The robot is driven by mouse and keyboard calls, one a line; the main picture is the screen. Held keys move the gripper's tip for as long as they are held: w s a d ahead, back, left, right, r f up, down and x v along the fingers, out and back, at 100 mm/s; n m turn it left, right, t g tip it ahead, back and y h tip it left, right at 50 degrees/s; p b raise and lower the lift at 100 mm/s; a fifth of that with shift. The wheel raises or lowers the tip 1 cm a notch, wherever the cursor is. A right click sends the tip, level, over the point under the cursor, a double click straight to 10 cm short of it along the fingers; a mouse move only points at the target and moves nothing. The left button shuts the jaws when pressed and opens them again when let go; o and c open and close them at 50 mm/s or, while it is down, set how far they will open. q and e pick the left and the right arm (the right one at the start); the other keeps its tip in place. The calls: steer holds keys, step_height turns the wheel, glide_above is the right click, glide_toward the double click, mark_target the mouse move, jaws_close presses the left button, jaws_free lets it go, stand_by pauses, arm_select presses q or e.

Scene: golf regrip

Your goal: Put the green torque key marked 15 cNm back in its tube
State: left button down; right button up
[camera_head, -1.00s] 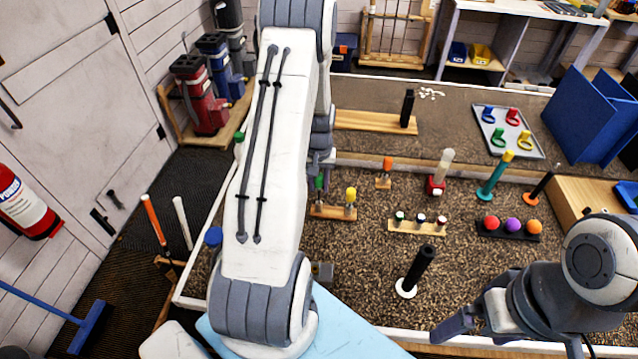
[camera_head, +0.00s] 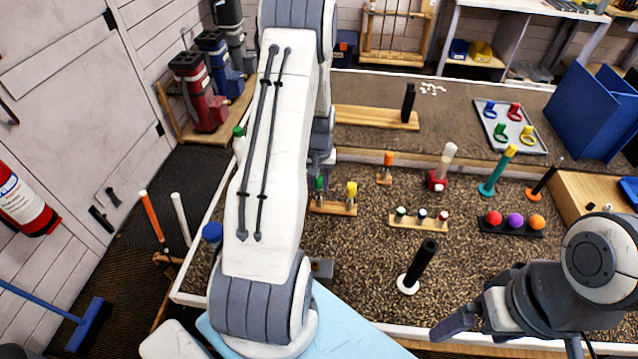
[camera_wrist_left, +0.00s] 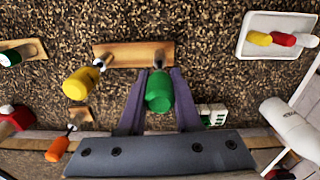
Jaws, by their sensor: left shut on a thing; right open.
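The green torque key (camera_head: 319,184) stands at the left end of a small wooden rack (camera_head: 333,209). It also shows in the left wrist view as a green handle (camera_wrist_left: 159,91) between the fingers. My left gripper (camera_wrist_left: 158,92) is shut on it from above. In the head view my white arm hides most of that gripper. Whether the key's shaft is inside its tube is hidden, and the 15 cNm marking cannot be read. A yellow-handled key (camera_head: 351,189) stands upright in the rack's other place. My right gripper (camera_head: 472,318) is open and empty at the front right.
An orange-handled key (camera_head: 388,159) stands in its own block behind the rack. A low rack of several short tubes (camera_head: 420,221) and a black grip on a white disc (camera_head: 418,267) stand to the right. Three coloured balls (camera_head: 514,222) sit further right.

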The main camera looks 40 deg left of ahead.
arm_select(q)
steer(key=shift+f+b, duration=0.7)
steer(key=shift+f, duration=0.4)
steer(key=c, duration=0.5)
jaws_free()
steer(key=shift+r, duration=0.1)
step_height(320, 180, up, 10)
steer(key=shift+r+b, duration=0.2)
steer(key=shift+b, duration=0.85)
steer(key=shift+d, duration=0.1)
